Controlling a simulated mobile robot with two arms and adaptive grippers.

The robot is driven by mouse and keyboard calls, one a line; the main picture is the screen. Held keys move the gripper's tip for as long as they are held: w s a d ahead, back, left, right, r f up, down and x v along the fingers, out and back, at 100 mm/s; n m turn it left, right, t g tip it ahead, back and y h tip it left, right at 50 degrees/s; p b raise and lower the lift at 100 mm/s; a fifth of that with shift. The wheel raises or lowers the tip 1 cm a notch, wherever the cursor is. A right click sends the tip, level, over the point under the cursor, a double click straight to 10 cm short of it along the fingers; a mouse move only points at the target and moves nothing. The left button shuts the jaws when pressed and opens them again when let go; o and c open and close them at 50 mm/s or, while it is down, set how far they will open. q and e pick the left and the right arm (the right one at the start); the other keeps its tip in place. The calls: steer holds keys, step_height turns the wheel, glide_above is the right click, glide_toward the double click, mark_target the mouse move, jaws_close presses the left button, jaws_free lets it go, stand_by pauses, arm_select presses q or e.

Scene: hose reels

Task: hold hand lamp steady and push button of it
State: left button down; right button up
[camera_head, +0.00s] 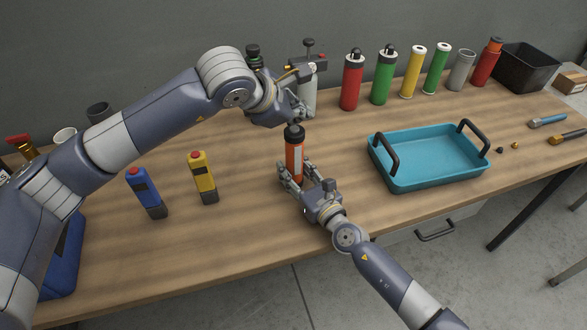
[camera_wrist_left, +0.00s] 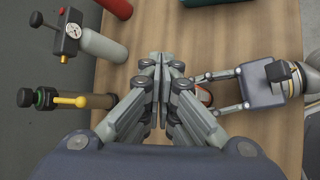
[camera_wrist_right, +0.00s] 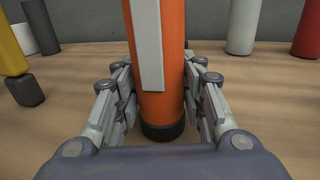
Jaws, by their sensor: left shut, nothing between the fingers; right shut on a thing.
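An orange hand lamp (camera_head: 294,158) with a black top and a pale strip stands upright near the middle of the table. My right gripper (camera_head: 298,180) is shut around its lower body; the right wrist view shows the orange body (camera_wrist_right: 176,85) and dark base between the fingers. My left gripper (camera_head: 303,113) is shut and empty, just above and slightly behind the lamp's top. A gap to the top is hard to judge. In the left wrist view the closed fingers (camera_wrist_left: 160,65) hide most of the lamp; a bit of orange shows beside my right gripper.
Blue (camera_head: 146,190) and yellow (camera_head: 203,177) devices with red tops stand to the left. A teal tray (camera_head: 430,177) with black handles lies to the right. Several cylinders, including a red one (camera_head: 351,82), line the back. A grey pump with a gauge stands behind my left gripper.

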mark_target(297, 130)
arm_select(q)
steer(key=shift+r, duration=3)
arm_select(e)
steer(key=o, duration=1.3)
steer(key=shift+c, duration=0.2)
